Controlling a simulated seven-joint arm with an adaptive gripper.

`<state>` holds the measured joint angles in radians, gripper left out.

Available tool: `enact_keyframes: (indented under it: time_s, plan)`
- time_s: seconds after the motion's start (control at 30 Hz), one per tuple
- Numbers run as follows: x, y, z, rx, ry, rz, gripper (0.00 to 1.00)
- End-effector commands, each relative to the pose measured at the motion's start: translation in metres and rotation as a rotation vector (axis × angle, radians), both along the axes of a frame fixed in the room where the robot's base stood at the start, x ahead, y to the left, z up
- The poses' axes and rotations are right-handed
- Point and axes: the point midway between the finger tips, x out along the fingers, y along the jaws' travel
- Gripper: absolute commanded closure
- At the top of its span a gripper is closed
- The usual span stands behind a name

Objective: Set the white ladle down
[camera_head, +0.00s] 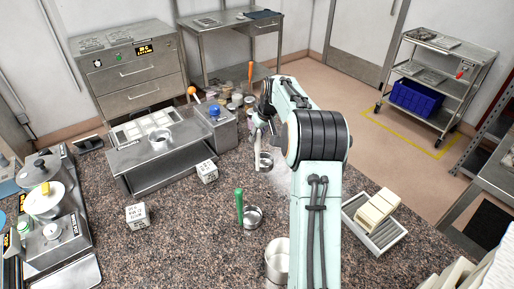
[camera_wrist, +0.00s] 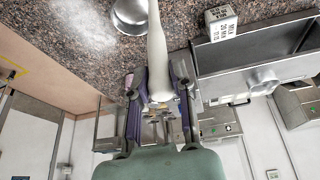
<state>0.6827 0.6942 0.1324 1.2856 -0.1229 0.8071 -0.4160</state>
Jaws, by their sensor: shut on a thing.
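The white ladle (camera_wrist: 156,45) has a pale handle and a round metal bowl (camera_wrist: 130,14). My gripper (camera_wrist: 159,88) is shut on its handle, with a purple-grey finger on each side in the wrist view. In the head view my gripper (camera_head: 264,108) is beyond the middle of the granite counter, and the ladle (camera_head: 257,145) hangs below it, handle up. The ladle's bowl (camera_head: 265,161) is low over the counter beside a pale, whitish patch. I cannot tell whether the bowl touches the counter. My arm hides part of the area to the right.
A green-handled ladle (camera_head: 239,203) stands nearer on the counter, close to a metal pot (camera_head: 277,270). Two white printed blocks (camera_head: 207,171) (camera_head: 136,214) lie left. A steel unit (camera_head: 155,163) stands back left, and a tray of ivory bars (camera_head: 398,237) right. Bare granite lies at centre left.

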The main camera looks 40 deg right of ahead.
Motion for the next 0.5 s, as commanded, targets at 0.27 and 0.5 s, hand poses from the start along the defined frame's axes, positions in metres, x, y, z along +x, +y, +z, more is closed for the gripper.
enact_keyframes:
  time_s: [0.27,0.5]
  plan:
    - [0.026,-0.015,-0.035,-0.001,-0.002,0.0,1.0]
    - [0.03,-0.018,-0.061,0.001,0.001,0.0,1.0]
